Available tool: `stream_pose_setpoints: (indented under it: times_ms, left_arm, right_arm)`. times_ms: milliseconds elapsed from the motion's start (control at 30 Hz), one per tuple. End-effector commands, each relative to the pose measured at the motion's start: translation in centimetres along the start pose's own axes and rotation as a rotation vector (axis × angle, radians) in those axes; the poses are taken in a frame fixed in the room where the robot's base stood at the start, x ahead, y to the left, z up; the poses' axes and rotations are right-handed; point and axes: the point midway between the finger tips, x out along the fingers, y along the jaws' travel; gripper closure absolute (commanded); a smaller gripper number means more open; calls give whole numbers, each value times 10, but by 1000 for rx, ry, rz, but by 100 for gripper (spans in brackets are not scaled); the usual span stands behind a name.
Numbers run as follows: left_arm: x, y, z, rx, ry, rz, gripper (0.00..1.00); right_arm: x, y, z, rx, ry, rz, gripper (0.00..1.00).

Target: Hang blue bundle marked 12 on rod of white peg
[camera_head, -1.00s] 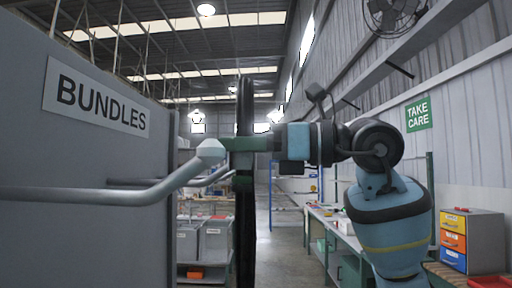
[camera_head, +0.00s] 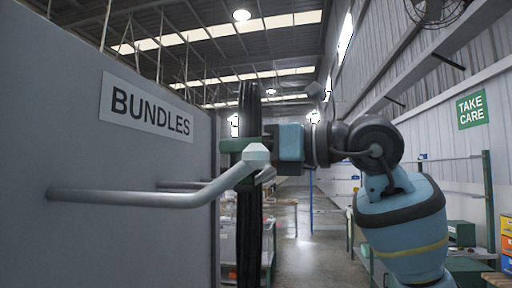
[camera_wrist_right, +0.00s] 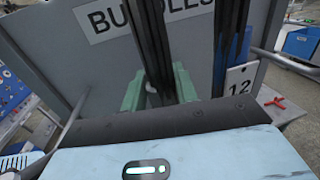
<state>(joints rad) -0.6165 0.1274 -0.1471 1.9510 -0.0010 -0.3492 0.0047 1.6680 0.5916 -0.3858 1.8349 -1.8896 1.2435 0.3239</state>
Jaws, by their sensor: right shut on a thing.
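My right gripper (camera_head: 248,146), with green fingers, is shut on a long dark hose bundle (camera_head: 248,215) that hangs upright. In the right wrist view, the bundle (camera_wrist_right: 153,45) passes by the green fingers (camera_wrist_right: 160,92), and a white tag marked 12 (camera_wrist_right: 239,82) hangs beside it. The bundle looks nearly black, with a bluish strand at the right. A grey-white rod (camera_head: 130,198) with a pale faceted tip (camera_head: 257,155) juts from the grey panel. Its tip overlaps the gripper in the head view; contact cannot be told. My left gripper is not in view.
The grey panel (camera_head: 70,130) bears a BUNDLES sign (camera_head: 147,104). A second rod (camera_head: 182,185) is partly hidden behind the first. Green-framed shelving stands at the right. The aisle floor (camera_head: 305,235) behind the bundle is open.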

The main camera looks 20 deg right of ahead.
Motion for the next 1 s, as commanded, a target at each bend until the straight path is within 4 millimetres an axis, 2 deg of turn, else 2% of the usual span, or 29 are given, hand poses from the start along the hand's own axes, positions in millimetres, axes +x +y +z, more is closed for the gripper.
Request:
stream_pose_setpoints:
  times_ms: [167,433,1000]
  left_arm:
    - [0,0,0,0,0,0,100]
    - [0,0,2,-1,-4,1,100]
    - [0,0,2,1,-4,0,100]
  right_arm:
    - [18,8,0,-4,-3,13,100]
    - [37,8,-6,7,9,12,100]
    - [41,4,-4,4,3,-2,100]
